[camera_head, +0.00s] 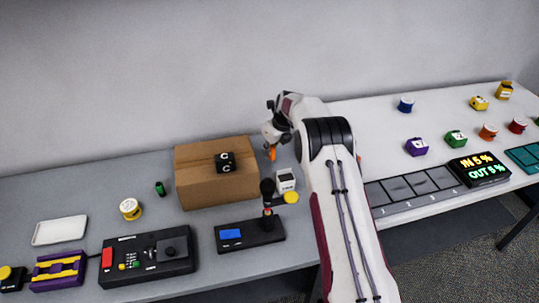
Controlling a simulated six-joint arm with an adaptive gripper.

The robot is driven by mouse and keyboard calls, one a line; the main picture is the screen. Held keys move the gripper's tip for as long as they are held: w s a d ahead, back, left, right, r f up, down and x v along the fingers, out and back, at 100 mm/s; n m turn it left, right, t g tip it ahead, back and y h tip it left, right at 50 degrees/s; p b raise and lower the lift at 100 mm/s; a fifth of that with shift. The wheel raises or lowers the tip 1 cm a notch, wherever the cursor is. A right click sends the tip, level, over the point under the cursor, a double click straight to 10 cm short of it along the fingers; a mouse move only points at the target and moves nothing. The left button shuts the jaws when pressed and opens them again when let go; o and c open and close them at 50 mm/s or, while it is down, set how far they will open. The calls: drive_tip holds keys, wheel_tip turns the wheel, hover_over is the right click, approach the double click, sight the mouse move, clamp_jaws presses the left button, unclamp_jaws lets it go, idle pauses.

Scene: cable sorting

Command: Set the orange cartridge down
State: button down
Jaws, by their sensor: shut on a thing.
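The orange cartridge (272,154) shows as a small orange patch at the lower end of my gripper (271,146). My gripper is shut on it and holds it near the right side of the cardboard box (210,188). My wrist and arm hide part of the area around it. The cartridge is too small to tell its tilt or whether it touches anything.
A white block (286,180) and a black lever device (250,234) with a yellow knob stand close by. A black control panel (146,257) is front left. Numbered grey pads (412,184) and coloured blocks lie right.

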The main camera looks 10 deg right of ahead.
drive_tip(key=shift+f, duration=1.35)
drive_tip(key=shift+f, duration=0.15)
drive_tip(key=c, duration=2)
unclamp_jaws()
drive_tip(key=shift+c, duration=0.2)
drive_tip(key=shift+r, duration=0.2)
drive_tip(key=v, duration=1.2)
